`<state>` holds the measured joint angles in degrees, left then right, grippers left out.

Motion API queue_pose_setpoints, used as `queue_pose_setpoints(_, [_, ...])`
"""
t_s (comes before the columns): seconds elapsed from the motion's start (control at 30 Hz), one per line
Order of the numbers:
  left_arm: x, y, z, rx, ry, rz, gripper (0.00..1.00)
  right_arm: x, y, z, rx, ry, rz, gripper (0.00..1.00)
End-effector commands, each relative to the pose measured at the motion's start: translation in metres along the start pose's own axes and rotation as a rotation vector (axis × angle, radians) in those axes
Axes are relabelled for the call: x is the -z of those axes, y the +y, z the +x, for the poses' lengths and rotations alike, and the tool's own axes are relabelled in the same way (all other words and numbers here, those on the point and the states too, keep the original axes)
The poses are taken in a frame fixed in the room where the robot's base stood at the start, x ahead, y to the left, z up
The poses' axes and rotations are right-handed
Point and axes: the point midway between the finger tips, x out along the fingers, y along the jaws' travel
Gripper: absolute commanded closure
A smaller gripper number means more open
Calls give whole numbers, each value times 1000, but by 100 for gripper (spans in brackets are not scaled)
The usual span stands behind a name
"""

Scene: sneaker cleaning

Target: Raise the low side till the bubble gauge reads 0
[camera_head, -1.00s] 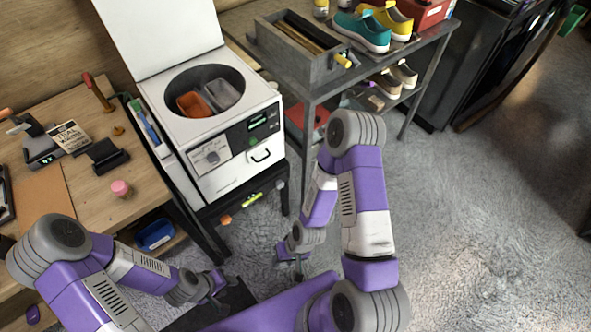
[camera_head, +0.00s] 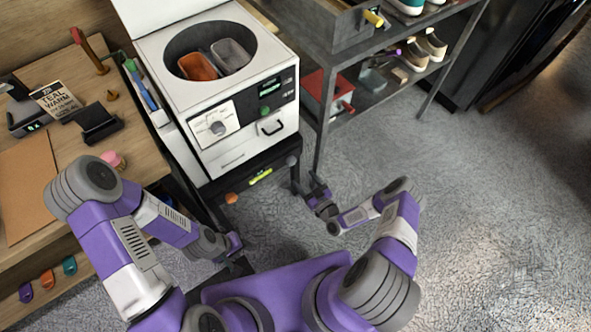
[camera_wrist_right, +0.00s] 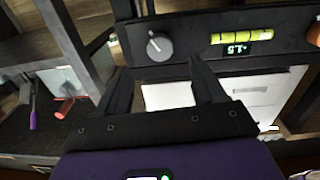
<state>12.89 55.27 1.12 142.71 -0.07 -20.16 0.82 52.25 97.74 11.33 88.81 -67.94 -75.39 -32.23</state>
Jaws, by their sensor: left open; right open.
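The yellow-green bubble gauge (camera_head: 261,176) is on the front bar of the black stand under the white washer. In the right wrist view the bubble gauge (camera_wrist_right: 242,38) has a small display (camera_wrist_right: 236,49) that seems to read -1.5. A grey knob (camera_head: 291,161) is at the bar's right end and an orange knob (camera_head: 231,197) at its left end. In the right wrist view the grey knob (camera_wrist_right: 159,46) lies just beyond my open, empty right gripper (camera_wrist_right: 157,75). My right gripper (camera_head: 318,186) is apart from the knob. My left gripper (camera_head: 236,243) is open, below the orange knob.
The white washer (camera_head: 215,100) stands on the black stand (camera_head: 250,172), with orange and grey tubs inside. A wooden workbench (camera_head: 70,170) is at left, and a metal shelf (camera_head: 345,50) with shoes at right. The grey carpet (camera_head: 470,200) is clear at right.

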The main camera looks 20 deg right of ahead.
Motion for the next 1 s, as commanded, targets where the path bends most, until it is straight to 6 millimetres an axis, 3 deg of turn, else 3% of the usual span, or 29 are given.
queue_pose_setpoints(0.43, [1,-7,18,0,1,0,57,0,0,62,0,12,-7,31])
queue_pose_setpoints(0.83, [1,-7,20,0,0,0,57,2,1,73,-1,8,-5,31])
queue_pose_setpoints(0.87, [1,-7,20,0,0,0,57,2,1,73,-1,8,-5,33])
queue_pose_setpoints(1.0, [1,-7,20,0,0,0,57,2,1,73,-1,8,-5,54])
